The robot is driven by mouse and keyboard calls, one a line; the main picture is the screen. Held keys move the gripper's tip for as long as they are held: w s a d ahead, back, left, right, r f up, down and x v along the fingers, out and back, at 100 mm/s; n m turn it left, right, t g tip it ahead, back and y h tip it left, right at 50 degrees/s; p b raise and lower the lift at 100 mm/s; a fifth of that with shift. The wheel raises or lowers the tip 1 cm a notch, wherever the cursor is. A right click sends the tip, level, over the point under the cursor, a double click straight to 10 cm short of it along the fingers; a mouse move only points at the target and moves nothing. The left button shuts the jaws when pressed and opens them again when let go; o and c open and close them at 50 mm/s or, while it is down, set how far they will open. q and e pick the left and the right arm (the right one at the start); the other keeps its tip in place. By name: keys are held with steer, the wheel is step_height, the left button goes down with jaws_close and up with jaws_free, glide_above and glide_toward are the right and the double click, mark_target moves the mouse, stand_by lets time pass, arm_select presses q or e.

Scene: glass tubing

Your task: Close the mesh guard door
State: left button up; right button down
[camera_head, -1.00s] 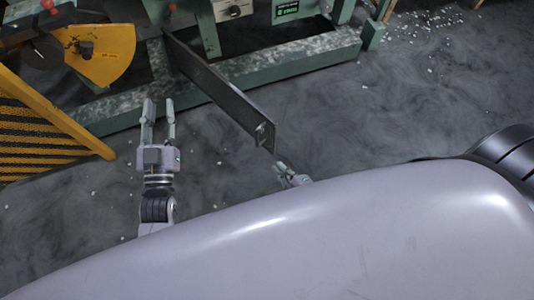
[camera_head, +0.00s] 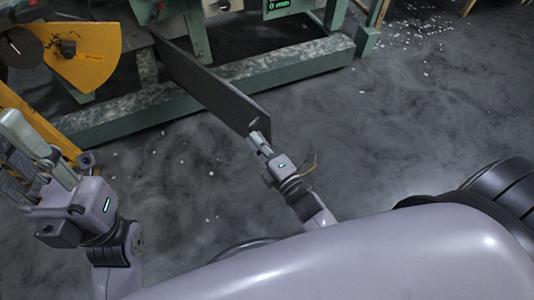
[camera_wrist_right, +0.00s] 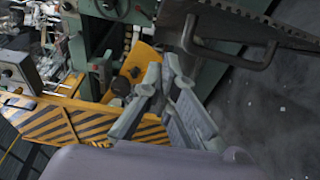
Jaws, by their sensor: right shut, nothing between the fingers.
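The mesh guard door (camera_head: 212,92) is a dark, thin panel in the head view. It stands swung out from the green machine, its free end toward me. In the right wrist view its perforated edge and dark bar handle (camera_wrist_right: 228,62) are at the upper right. My right gripper (camera_head: 257,141) is shut and empty at the door's free end; I cannot tell whether it touches. In the right wrist view its fingers (camera_wrist_right: 164,76) show left of and below the handle. My left gripper (camera_head: 32,150) is open at the left edge, well away from the door.
The green machine base beam (camera_head: 300,66) runs across the back. A yellow sector plate (camera_head: 88,52) is at the upper left. A yellow-black striped guard (camera_wrist_right: 60,122) is at the left of the right wrist view. The grey floor (camera_head: 400,120) right of the door is clear.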

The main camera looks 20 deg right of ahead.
mark_target(262, 125)
steer(key=shift+w+d+b, duration=0.4)
steer(key=shift+w+d, duration=0.35)
steer(key=shift+w, duration=0.35)
steer(key=shift+w+d+b, duration=0.4)
steer(key=shift+w+d, duration=0.35)
steer(key=shift+w, duration=0.35)
